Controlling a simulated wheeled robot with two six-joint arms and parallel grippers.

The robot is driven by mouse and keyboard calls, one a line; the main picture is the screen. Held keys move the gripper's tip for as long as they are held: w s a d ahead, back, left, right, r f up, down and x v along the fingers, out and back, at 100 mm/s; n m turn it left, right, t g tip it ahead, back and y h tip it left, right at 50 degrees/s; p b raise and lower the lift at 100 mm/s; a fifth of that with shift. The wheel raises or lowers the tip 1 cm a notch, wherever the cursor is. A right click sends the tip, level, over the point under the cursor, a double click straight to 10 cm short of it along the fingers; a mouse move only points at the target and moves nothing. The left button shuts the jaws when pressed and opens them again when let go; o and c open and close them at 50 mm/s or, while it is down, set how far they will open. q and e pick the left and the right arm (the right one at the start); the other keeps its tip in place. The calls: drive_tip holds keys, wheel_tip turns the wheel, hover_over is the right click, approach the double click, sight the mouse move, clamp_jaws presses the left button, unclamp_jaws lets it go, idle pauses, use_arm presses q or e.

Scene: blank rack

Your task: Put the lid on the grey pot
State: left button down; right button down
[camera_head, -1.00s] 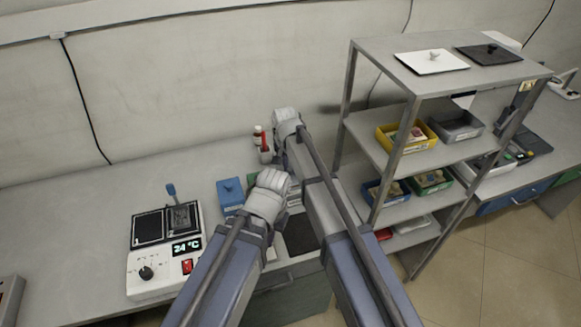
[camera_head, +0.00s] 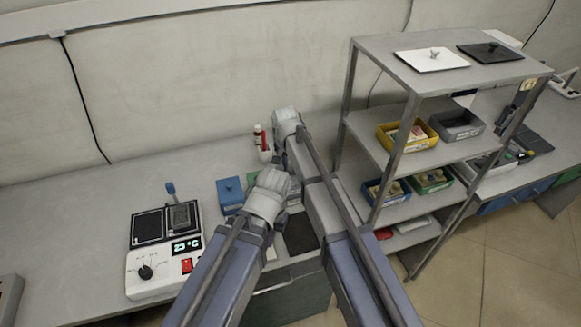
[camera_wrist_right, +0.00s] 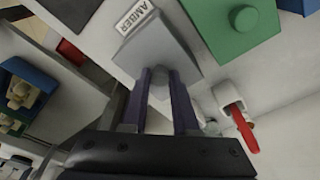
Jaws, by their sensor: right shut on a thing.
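In the right wrist view my right gripper (camera_wrist_right: 160,92) is shut on the pale knob of a grey lid (camera_wrist_right: 165,45). A label reading AMBER (camera_wrist_right: 137,18) lies beside it. I cannot tell whether the lid rests on the grey pot, as its underside is hidden. In the head view my right arm's end (camera_head: 287,122) is over the bench by the shelf rack, its fingertips hidden. My left gripper (camera_head: 272,184) is lower and to the left, above the bench, its fingers hidden by its own wrist. The grey pot cannot be made out in the head view.
A blue lidded box (camera_head: 230,192) stands left of my left gripper. A green lidded box (camera_wrist_right: 235,25) and a red-handled item (camera_wrist_right: 242,125) are near my right gripper. A hotplate device (camera_head: 163,250) stands left. The shelf rack (camera_head: 400,78) rises close on the right, holding trays and lids.

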use_arm(q)
drive_tip(key=shift+f, duration=0.15)
use_arm(e)
drive_tip(key=shift+f, duration=0.15)
idle(0.5)
drive_tip(key=shift+c, duration=0.6)
unclamp_jaws()
wheel_tip(320, 180, up, 7)
drive_tip(key=p, duration=0.6)
drive_tip(key=shift+p, duration=0.4)
use_arm(q)
wheel_tip(320, 180, up, 7)
